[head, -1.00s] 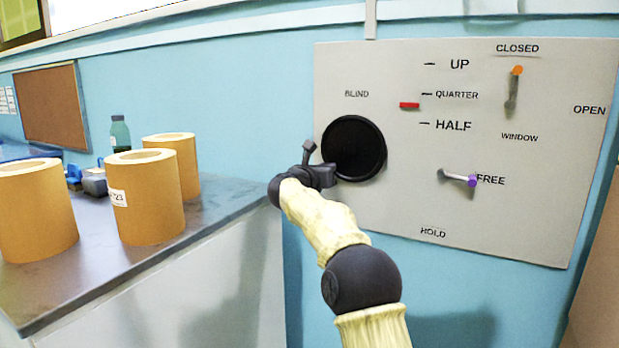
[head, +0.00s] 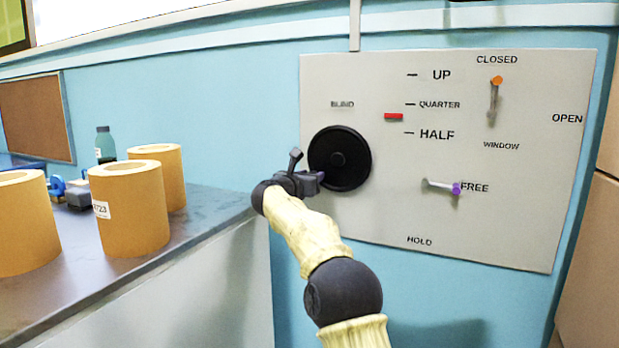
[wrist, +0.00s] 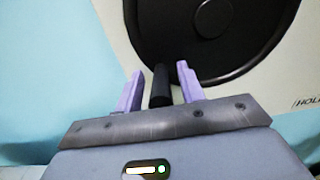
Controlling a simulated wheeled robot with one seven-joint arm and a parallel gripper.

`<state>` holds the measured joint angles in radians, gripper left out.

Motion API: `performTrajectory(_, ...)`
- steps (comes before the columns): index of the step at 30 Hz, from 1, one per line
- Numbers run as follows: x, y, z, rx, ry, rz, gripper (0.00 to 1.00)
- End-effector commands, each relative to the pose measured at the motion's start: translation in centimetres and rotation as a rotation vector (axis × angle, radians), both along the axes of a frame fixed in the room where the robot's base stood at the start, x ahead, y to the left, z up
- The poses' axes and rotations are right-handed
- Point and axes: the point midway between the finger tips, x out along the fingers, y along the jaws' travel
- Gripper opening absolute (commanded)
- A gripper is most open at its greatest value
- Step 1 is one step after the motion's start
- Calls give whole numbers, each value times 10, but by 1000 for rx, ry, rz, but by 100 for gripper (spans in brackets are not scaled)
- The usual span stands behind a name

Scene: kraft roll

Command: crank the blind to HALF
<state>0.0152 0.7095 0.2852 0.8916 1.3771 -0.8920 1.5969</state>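The blind's crank is a black round wheel (head: 342,160) on the grey panel (head: 500,220), under the word BLIND. The red marker (head: 394,116) sits between the QUARTER and HALF ticks, a little nearer QUARTER. My gripper (head: 315,180) is at the wheel's lower left edge. In the wrist view, my gripper's two lavender fingers (wrist: 160,70) stand apart, one on each side of the wheel's black handle (wrist: 161,88). A narrow gap shows on both sides of the handle, so the gripper looks open around it. The wheel (wrist: 212,20) fills the upper right there.
The window lever with an orange tip (head: 496,81) points at CLOSED. The purple-tipped lever (head: 456,189) points at FREE.

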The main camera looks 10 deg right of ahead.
Motion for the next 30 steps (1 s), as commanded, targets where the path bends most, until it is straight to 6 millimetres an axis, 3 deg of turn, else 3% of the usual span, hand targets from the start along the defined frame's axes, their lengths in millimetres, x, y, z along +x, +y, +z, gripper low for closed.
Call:
performTrajectory(11,-9,8,-1,1,2,0,39)
performTrajectory(30,-96,79,0,-1,-1,3,39)
